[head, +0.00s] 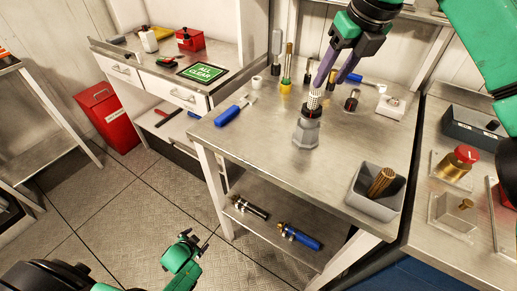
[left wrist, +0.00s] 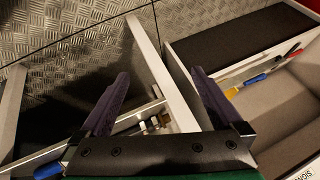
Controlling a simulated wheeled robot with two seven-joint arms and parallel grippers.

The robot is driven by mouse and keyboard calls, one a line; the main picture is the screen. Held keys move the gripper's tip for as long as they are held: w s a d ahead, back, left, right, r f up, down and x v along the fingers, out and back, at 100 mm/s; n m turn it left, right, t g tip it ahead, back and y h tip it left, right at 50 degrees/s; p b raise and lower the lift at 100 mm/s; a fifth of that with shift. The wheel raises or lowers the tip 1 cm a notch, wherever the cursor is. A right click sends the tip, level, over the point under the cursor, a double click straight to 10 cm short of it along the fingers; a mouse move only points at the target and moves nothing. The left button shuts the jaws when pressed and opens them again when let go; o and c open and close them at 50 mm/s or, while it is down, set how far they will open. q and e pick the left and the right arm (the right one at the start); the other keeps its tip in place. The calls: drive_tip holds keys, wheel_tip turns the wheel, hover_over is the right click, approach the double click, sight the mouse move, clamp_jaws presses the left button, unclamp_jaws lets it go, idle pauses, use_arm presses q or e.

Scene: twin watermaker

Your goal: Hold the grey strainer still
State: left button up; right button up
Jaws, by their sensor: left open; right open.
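The grey strainer (head: 306,133) stands upright on the steel workbench, with a dark collar near its top. A pale mesh cylinder (head: 314,99) rises above the collar. My right gripper (head: 329,82) comes down from above, open, with its purple fingertips close to the top of the mesh cylinder; I cannot tell whether they touch it. My left gripper (head: 197,243) is low over the floor at the front, well away from the strainer. In the left wrist view it is open and empty (left wrist: 160,77), and the strainer is not in that view.
The workbench (head: 250,145) has clear metal left of the strainer. A blue-handled tool (head: 229,115) lies there. A grey bin (head: 373,204) holding a brass cylinder (head: 381,182) is at the front right. Several small fittings stand behind. A lower shelf (head: 265,215) carries two cylindrical tools.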

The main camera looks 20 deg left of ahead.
use_arm(q)
drive_tip(key=w+a+r+m+t+y, duration=0.15)
drive_tip(key=w+a+r+t, duration=0.25)
drive_tip(key=w+r, duration=0.65)
drive_tip(key=w+a+r+m+t+y, duration=0.1)
drive_tip(key=w+a+r+m+t, duration=0.25)
drive_tip(key=w+r, duration=0.75)
wheel_tip(320, 180, up, 21)
drive_tip(key=m+t+h, duration=0.1)
drive_tip(key=m+t, duration=0.3)
drive_tip(key=m, duration=0.1)
drive_tip(key=s+d+r+m+t+h, duration=0.25)
drive_tip(key=d+r+m+h, duration=0.45)
drive_tip(key=d+r+m, duration=0.65)
drive_tip(key=m+g+h, duration=0.7)
drive_tip(key=m+h, duration=0.1)
drive_tip(key=m, duration=0.7)
approach(300, 131)
drive_tip(key=v, duration=0.3)
drive_tip(key=shift+s+r+y, duration=0.1)
drive_tip(key=shift+r+y, duration=0.05)
drive_tip(key=shift+y, duration=0.1)
drive_tip(key=shift+d, duration=0.15)
drive_tip(key=x, duration=1.4)
drive_tip(key=shift+w, duration=0.25)
clamp_jaws()
